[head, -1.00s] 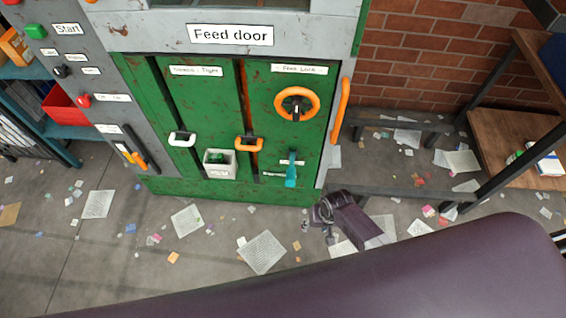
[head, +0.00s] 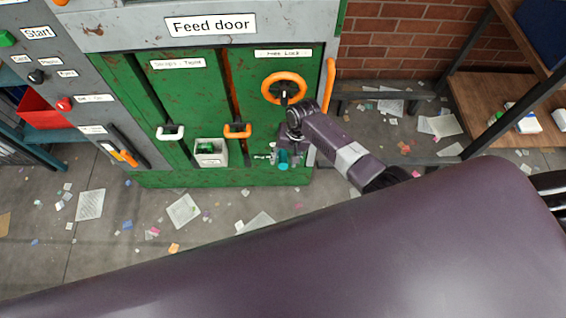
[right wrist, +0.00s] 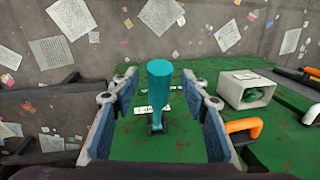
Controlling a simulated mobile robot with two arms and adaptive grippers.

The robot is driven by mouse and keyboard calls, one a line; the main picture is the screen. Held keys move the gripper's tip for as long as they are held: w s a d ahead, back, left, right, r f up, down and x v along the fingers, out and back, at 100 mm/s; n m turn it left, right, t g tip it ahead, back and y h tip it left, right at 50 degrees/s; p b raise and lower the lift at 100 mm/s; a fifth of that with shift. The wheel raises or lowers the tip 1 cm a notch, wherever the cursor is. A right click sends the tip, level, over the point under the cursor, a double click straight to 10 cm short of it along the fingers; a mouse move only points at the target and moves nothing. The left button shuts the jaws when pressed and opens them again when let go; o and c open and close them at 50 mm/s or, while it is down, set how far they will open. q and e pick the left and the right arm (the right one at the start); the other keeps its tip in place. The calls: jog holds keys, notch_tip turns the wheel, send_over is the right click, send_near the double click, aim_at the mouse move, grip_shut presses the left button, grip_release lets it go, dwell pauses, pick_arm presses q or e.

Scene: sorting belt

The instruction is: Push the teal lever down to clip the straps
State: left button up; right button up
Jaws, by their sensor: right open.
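The teal lever (head: 283,158) is low on the right part of the green feed door (head: 213,171). In the right wrist view the lever (right wrist: 159,85) stands out from a small dark mount, its thick end towards the camera. My right gripper (head: 290,148) is at the lever and partly hides it in the head view. In the right wrist view the gripper (right wrist: 157,82) is open, one finger on each side of the lever, with visible gaps between lever and fingers. My left gripper is not in view.
An orange wheel (head: 284,89) is above the lever. An orange handle (head: 237,130), a white handle (head: 170,131) and a white box (head: 211,152) holding something green are to the left. A tall orange bar (head: 329,88) is at the door's right edge. Papers litter the floor.

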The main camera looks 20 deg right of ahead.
jog(key=shift+a+f, duration=0.2)
jog(key=shift+f, duration=1.2)
grip_shut()
